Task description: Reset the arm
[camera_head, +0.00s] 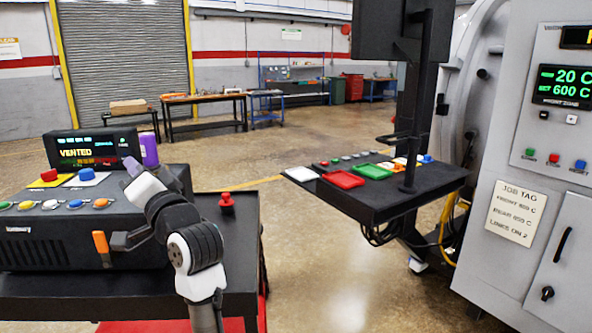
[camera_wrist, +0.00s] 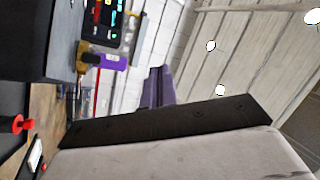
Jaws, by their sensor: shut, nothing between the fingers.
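My arm rises from the bottom of the head view and bends up and to the left. My gripper (camera_head: 131,164) is at its end, over the dark control console (camera_head: 75,236), with pale purple fingers. In the wrist view, the fingers of my gripper (camera_wrist: 157,85) are together, with nothing between them. A purple cylinder (camera_head: 149,149) stands close to the fingertips in the head view. In the wrist view a purple cylinder (camera_wrist: 112,61) shows apart from the fingers, beside the lit display (camera_wrist: 112,22).
The console carries a "VENTED" display (camera_head: 94,150), several coloured buttons and an orange handle (camera_head: 101,243). A red knob (camera_head: 227,202) stands right of my arm. A shelf (camera_head: 383,200) with trays and the furnace cabinet (camera_head: 530,140) are at right. Open floor lies between.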

